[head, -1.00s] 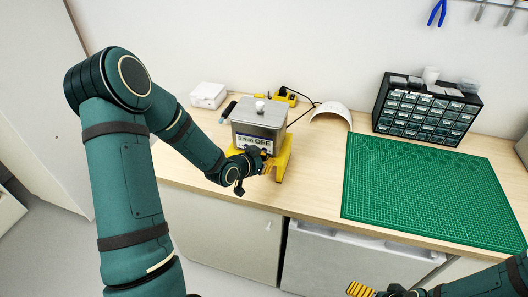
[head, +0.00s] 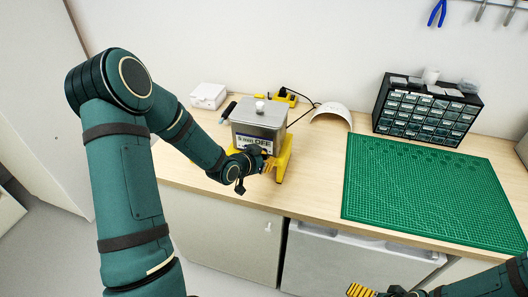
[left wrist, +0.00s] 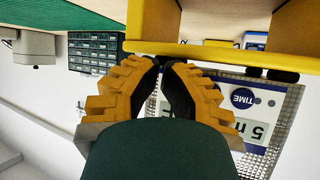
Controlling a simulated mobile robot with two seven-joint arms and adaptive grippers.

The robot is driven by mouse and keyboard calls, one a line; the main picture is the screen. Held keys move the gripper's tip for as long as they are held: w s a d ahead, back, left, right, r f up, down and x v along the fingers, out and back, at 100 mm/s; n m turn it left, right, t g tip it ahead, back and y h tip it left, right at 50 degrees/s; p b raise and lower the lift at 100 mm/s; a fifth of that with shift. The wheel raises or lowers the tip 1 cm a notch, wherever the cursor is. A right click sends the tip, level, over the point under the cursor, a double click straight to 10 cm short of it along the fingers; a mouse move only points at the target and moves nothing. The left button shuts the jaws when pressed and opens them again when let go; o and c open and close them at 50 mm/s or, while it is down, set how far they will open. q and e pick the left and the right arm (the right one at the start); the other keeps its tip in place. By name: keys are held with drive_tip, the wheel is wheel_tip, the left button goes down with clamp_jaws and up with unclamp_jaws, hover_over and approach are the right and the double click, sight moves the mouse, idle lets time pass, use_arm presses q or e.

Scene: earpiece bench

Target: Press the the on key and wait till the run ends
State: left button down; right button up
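The grey metal tank (head: 262,118) with a lid and a small white knob stands on a yellow stand (head: 284,160) at the back of the bench. Its front panel reads "5 min OFF" in the head view. In the left wrist view the panel (left wrist: 262,108) is upside down, with a blue round TIME key (left wrist: 242,98) and part of "5 min". The on key cannot be made out. My left gripper (head: 266,164) is just in front of the panel's lower edge; its fingertips (left wrist: 163,62) meet with nothing between them. I cannot tell whether they touch the panel. My right gripper (head: 360,290) is low at the bottom edge, partly cut off.
A green cutting mat (head: 430,195) covers the right of the bench. A drawer cabinet (head: 425,112), a curved white piece (head: 331,112) and a white box (head: 208,95) stand along the back. A dark-handled tool (head: 229,108) lies left of the tank.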

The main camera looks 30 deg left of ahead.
use_arm(q)
drive_tip(key=shift+w, duration=0.15)
idle(0.4)
drive_tip(key=shift+s+d+b, duration=0.15)
drive_tip(key=shift+s+b, duration=0.2)
drive_tip(key=shift+s, duration=0.45)
drive_tip(key=shift+s, duration=0.1)
drive_tip(key=shift+s+d+b, duration=0.2)
drive_tip(key=shift+s, duration=0.6)
drive_tip(key=shift+s+d+b, duration=0.15)
drive_tip(key=shift+s+b, duration=0.1)
drive_tip(key=shift+s, duration=0.5)
drive_tip(key=shift+s+d+b, duration=0.2)
drive_tip(key=shift+s, duration=0.6)
